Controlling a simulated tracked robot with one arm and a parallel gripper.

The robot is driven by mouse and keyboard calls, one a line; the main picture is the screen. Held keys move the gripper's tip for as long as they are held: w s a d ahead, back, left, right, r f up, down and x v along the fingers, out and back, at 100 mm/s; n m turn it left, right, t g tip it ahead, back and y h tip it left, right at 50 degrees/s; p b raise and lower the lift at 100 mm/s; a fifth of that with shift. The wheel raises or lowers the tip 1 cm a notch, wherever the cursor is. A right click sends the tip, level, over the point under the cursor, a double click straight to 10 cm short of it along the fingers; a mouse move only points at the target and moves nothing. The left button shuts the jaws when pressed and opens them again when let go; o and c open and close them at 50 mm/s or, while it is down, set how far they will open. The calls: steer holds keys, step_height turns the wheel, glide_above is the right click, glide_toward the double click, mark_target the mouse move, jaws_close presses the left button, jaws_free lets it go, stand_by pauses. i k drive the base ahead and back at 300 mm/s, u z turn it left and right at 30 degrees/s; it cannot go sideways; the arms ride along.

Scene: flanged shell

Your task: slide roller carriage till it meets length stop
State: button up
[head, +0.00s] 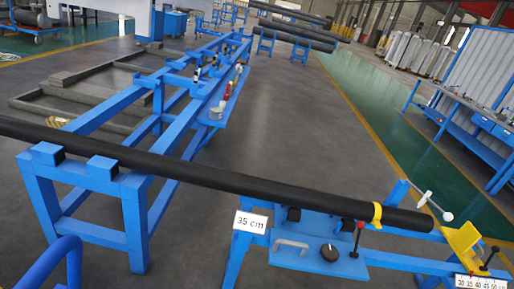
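The roller carriage (345,262) is a blue plate at the lower right, with black rollers, a grey handle (291,244) and a black knob (329,252). It sits on blue rails under a long black pipe (215,174). The pipe runs from the left edge to the lower right and has a yellow ring (377,214) near its right end. The yellow bracket that looks like the length stop (463,241) stands right of the pipe end. A gap shows between the carriage and this bracket. My gripper is not in view.
A sign (251,222) reads "35 cm". A number scale (481,282) lies below the yellow bracket. A white-knobbed lever (431,202) and a red-topped pin (357,238) rise near the pipe end. A blue trestle (90,175) supports the pipe at left. A curved blue tube (45,266) fills the lower left.

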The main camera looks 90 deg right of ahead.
mark_target(297, 236)
steer(key=k, duration=0.4)
steer(key=z, duration=2.15)
steer(key=i, duration=0.5)
steer(key=z, duration=0.05)
